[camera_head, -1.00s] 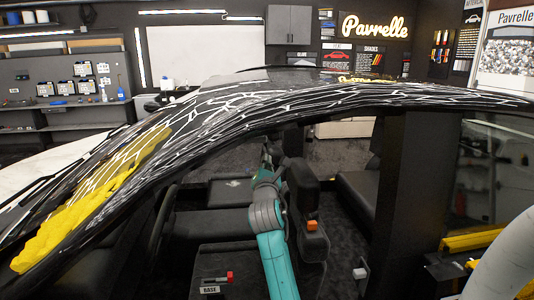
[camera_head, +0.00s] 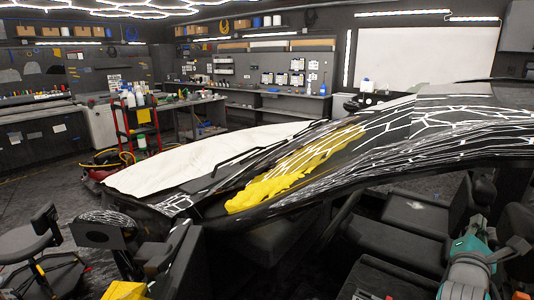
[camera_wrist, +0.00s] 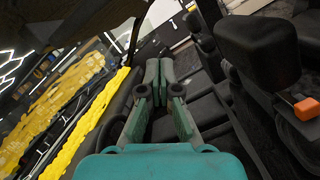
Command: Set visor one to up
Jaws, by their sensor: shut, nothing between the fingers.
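My gripper (camera_wrist: 157,72) is in the middle of the wrist view, with its two teal fingers close together and nothing between them. It is inside the car cabin, above the dark seats (camera_wrist: 208,105). I cannot pick out visor one with certainty in either view. A dark surface crosses the top left of the wrist view, but I cannot tell whether it is a visor or the roof lining. In the head view only part of my teal and grey arm shows at the lower right, and my fingertips cannot be made out there.
The car's windshield (camera_head: 345,150) carries crumpled yellow film (camera_head: 285,178) and white reflections. A black headrest (camera_wrist: 258,50) and an orange button (camera_wrist: 306,108) are close on the right in the wrist view. A stool (camera_head: 32,240) and red cart (camera_head: 138,118) stand left of the car.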

